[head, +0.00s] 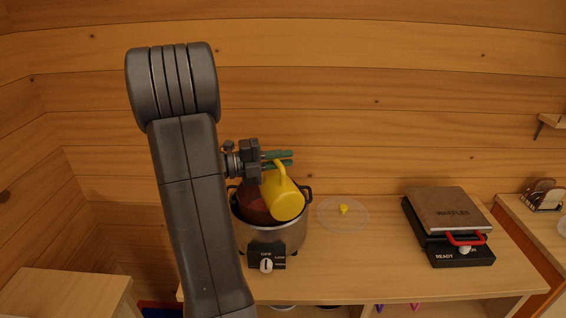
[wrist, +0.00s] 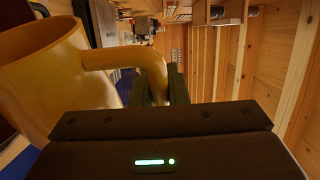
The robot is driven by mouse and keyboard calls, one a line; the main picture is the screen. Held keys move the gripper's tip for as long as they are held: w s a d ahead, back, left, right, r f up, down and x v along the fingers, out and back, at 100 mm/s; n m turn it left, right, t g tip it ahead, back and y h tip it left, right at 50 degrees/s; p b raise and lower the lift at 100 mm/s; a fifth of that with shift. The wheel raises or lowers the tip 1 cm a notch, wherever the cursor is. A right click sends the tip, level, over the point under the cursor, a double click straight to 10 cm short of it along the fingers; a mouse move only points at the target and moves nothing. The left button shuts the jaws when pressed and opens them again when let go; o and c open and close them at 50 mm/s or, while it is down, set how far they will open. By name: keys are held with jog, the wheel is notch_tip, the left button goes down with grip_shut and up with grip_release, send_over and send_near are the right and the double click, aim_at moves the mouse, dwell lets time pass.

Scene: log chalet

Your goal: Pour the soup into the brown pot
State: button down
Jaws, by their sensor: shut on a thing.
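My gripper (head: 278,160) is shut on the handle of a yellow jug (head: 284,198). The jug is tilted, its body low in the mouth of a pot (head: 270,235) with a metallic brownish outside, black side handles and a front dial marked OFF. Reddish brown shows inside the pot beside the jug; I cannot tell whether it is soup or inner wall. In the wrist view the jug (wrist: 55,85) is at left, its handle between my gripper's dark fingers (wrist: 160,88). The jug's contents are hidden. My arm covers part of the pot's left side.
A clear round lid (head: 325,216) with a yellow knob lies on the wooden counter (head: 350,270) right of the pot. A waffle maker (head: 447,210) with a red handle is further right. A toast rack (head: 544,196) stands at far right. Counter between lid and waffle maker is clear.

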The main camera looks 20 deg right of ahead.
jog(key=shift+w+r, duration=0.2)
jog(key=shift+w, duration=0.1)
dwell(1.1)
jog(key=shift+r+m+y, duration=0.3)
jog(key=shift+r+m, duration=1.1)
jog(key=shift+r, duration=0.6)
notch_tip(320, 180, up, 12)
